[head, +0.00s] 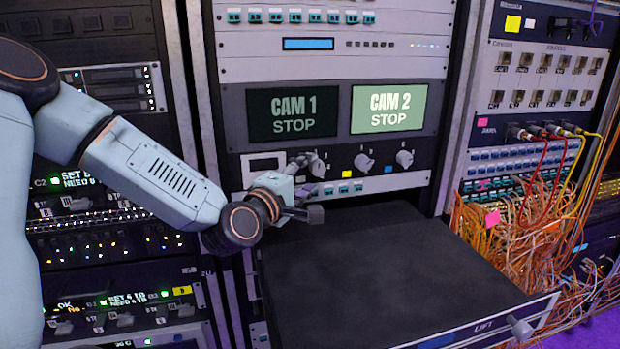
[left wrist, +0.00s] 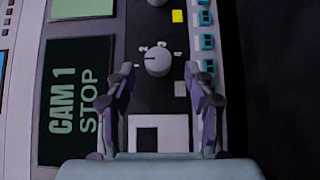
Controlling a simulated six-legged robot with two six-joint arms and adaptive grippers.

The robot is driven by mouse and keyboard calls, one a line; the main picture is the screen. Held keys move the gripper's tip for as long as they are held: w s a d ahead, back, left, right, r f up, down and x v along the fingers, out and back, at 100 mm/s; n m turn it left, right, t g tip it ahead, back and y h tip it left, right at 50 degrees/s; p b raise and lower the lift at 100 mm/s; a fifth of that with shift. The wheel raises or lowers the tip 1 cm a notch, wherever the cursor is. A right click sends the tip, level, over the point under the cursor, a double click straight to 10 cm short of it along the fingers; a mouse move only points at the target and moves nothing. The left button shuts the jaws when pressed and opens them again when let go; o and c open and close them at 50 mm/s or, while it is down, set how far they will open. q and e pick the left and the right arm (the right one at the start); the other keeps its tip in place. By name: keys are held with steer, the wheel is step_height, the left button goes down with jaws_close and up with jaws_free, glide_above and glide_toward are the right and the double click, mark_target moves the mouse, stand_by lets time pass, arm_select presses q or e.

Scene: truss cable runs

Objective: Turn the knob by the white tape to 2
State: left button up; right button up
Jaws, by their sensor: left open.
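In the left wrist view a round grey knob (left wrist: 158,62) sits on the dark panel, with the numbers 1 to 4 around one side. A small white tape (left wrist: 180,88) is stuck beside it. I cannot tell which number the knob points to. The same knob (head: 318,168) shows in the head view at the left of a row of knobs. My left gripper (left wrist: 158,72) is open, with one finger on each side of the knob in the picture; contact cannot be told. In the head view this gripper (head: 306,175) is at the panel's lower left. My right gripper is not in view.
A yellow tape (left wrist: 178,16) marks the neighbouring knob; another knob (head: 404,158) is farther right. The CAM 1 screen (head: 292,111) and CAM 2 screen (head: 389,107) read STOP. A pulled-out black drawer (head: 390,270) lies below the panel. Loose orange cables (head: 520,235) hang at right.

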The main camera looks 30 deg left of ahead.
arm_select(q)
steer(key=shift+w+d+r, duration=0.1)
steer(key=shift+w+d, duration=0.3)
steer(key=shift+w, duration=0.45)
steer(key=shift+s+a, duration=0.15)
steer(key=shift+a, duration=0.25)
steer(key=shift+w+d, duration=0.2)
steer(key=shift+d, duration=0.15)
steer(key=shift+c, duration=1.4)
steer(key=shift+s+a, duration=0.1)
steer(key=shift+a, duration=0.1)
steer(key=c, duration=0.4)
steer(key=shift+r, duration=0.1)
jaws_close()
